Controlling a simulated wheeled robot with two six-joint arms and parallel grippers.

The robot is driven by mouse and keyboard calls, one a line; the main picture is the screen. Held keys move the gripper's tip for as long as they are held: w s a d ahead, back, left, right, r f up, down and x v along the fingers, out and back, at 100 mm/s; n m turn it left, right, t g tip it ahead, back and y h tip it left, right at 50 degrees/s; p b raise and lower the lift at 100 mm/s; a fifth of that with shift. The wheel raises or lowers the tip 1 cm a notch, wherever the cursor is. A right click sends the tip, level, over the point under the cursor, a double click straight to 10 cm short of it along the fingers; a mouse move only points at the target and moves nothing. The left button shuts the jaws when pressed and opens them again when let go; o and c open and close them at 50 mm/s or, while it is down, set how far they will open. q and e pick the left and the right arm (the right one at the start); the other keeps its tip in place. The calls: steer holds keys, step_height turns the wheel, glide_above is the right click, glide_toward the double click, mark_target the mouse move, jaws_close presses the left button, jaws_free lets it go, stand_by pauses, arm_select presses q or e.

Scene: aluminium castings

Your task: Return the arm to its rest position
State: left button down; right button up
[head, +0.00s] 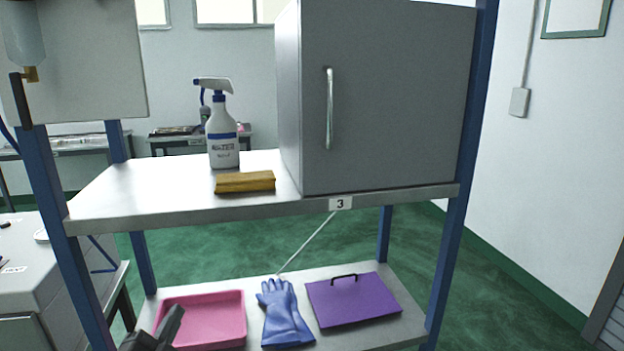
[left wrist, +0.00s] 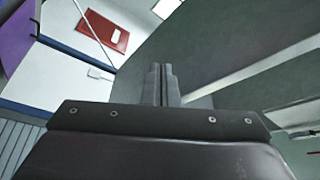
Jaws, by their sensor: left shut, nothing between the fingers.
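My left gripper (head: 168,328) shows at the lower left of the head view, in front of the pink tray on the lower shelf. In the left wrist view my left gripper (left wrist: 162,84) has its two fingers together, with nothing between them. My right gripper is in neither view.
A shelf rack (head: 110,205) holds a spray bottle (head: 222,140), a yellow sponge (head: 245,182) and a grey cabinet (head: 390,100) on top. Green floor (head: 330,240) is open behind.

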arm_select(q)
steer(key=s+a+f+n+g+y, duration=0.3)
steer(key=s+f+n+g, duration=0.7)
steer(key=s+f, duration=0.9)
steer(key=s+a+f+n+g+y, duration=0.15)
steer(key=s+n+g, duration=0.4)
steer(key=s, duration=0.85)
step_height(320, 180, down, 25)
steer(key=a+m+g, duration=0.1)
steer(key=m+g, duration=0.1)
steer(key=s+d+f+g+h, duration=0.1)
steer(key=s+f, duration=1.4)
steer(key=f, duration=0.1)
